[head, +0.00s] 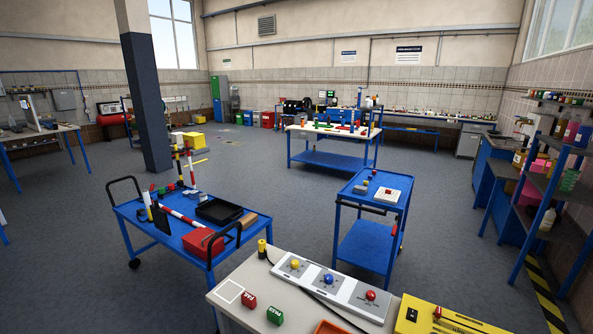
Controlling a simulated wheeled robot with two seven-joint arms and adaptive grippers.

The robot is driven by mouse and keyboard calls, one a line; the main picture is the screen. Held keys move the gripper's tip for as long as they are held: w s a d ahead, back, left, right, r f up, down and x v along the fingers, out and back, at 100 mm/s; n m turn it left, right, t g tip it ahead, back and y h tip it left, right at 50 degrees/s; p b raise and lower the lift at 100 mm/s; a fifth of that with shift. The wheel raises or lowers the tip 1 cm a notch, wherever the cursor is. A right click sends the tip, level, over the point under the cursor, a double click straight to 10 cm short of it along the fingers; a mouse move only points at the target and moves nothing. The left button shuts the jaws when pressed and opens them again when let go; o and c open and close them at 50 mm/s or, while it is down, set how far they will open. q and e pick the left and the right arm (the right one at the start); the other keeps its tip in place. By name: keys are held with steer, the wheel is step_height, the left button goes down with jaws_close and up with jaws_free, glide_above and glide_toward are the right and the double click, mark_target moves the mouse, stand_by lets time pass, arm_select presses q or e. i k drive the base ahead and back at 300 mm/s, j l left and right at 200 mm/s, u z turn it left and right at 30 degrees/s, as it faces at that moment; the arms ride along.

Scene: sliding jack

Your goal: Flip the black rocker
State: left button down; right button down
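No black rocker can be made out for sure. A yellow panel (428,325) lies at the near right of the light worktop (238,310), cut off by the bottom edge of the head view. A small black square part (412,314) sits on its left side; it is too small to tell whether it is a rocker or how it is tilted. A red-tipped part and a dark bar also show on the panel. Neither of my grippers is in view.
A grey panel (350,302) with yellow, blue and red knobs lies left of the yellow panel. Red and green blocks (274,316), an orange tray (328,327) and a black cable are nearby. Blue carts (362,245) stand beyond; grey floor lies open between.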

mark_target(413, 313)
steer(key=l+u, duration=0.2)
steer(key=l, duration=1.45)
